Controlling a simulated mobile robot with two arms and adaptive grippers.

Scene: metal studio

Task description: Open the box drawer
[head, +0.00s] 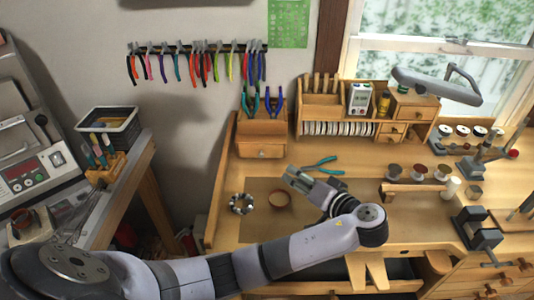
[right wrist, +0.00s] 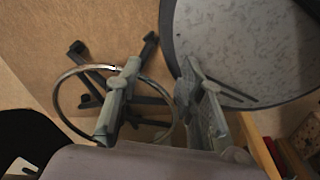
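A small wooden box (head: 262,130) stands at the back left of the workbench, against its raised side. Its drawer front (head: 260,151) faces me and looks shut. Pliers with teal and blue handles stand at the top of the box. My left gripper (head: 290,178) is over the bench mat, in front of and a little right of the box, apart from it. I cannot tell how far its fingers are parted. My right gripper (right wrist: 160,66) shows only in the right wrist view; its fingers are apart with nothing between them, above the floor and a stool.
Teal pliers (head: 322,165) lie on the bench just behind my left gripper. A wooden organizer (head: 322,105) stands right of the box. A round stool seat (right wrist: 245,45) is beside my right gripper.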

